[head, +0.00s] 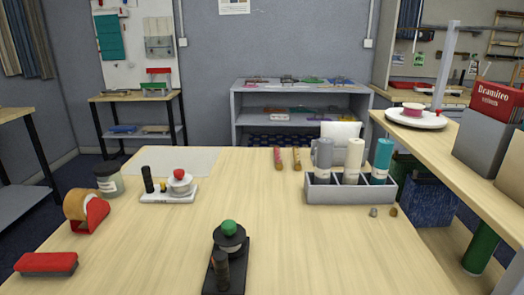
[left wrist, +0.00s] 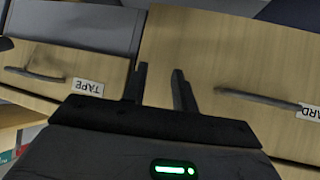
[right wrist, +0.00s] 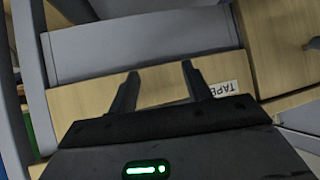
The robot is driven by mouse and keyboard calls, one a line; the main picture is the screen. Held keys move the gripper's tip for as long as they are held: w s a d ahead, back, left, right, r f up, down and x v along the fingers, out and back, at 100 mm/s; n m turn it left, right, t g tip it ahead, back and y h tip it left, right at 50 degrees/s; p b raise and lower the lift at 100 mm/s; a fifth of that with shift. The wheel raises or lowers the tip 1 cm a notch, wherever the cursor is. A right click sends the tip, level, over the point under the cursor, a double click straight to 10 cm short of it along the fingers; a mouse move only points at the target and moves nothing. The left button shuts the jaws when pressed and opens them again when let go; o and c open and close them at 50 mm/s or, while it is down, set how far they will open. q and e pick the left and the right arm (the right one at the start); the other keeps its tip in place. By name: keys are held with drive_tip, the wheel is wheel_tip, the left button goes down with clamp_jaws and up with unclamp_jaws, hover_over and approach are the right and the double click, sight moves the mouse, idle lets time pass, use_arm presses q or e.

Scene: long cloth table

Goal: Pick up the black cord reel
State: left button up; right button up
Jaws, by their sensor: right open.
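A black reel with a green knob (head: 231,237) sits on a black base (head: 236,276) at the near middle of the long table in the head view. A dark cylinder (head: 220,270) stands on the same base in front of it and hides part of it. My left gripper (left wrist: 160,72) shows only in the left wrist view, its fingers apart with nothing between them. My right gripper (right wrist: 160,75) shows only in the right wrist view, open and empty. Both wrist views show wooden drawer fronts, and neither shows the reel.
A white base (head: 155,196) with a red-knobbed white reel (head: 179,183) is at left. A tape dispenser (head: 86,212), a jar (head: 109,180) and a red block (head: 47,263) line the left side. A grey holder (head: 349,194) with cylinders is at right. Table around the black base is clear.

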use_arm(q)
wheel_tip(320, 180, up, 8)
drive_tip(key=w+r+t+b, duration=0.1)
drive_tip(key=w+t+b, duration=0.1)
drive_tip(key=t, duration=0.2)
drive_tip(key=t+h+b, duration=0.1)
drive_tip(key=t+h, duration=0.1)
drive_tip(key=t, duration=0.1)
approach(220, 280)
drive_tip(key=x, duration=0.1)
drive_tip(key=p+x, duration=0.1)
drive_tip(key=x, duration=0.3)
drive_tip(key=shift+w+r+p, duration=0.25)
drive_tip(key=shift+p, duration=0.15)
drive_tip(key=shift+f+p+x, duration=0.15)
drive_tip(key=shift+p+x, duration=0.05)
drive_tip(key=shift+x, duration=1.25)
drive_tip(key=shift+f+p+x, duration=0.15)
drive_tip(key=shift+x, duration=1.3)
clamp_jaws()
use_arm(e)
drive_tip(key=shift+w+a, duration=0.1)
drive_tip(key=shift+w, duration=0.1)
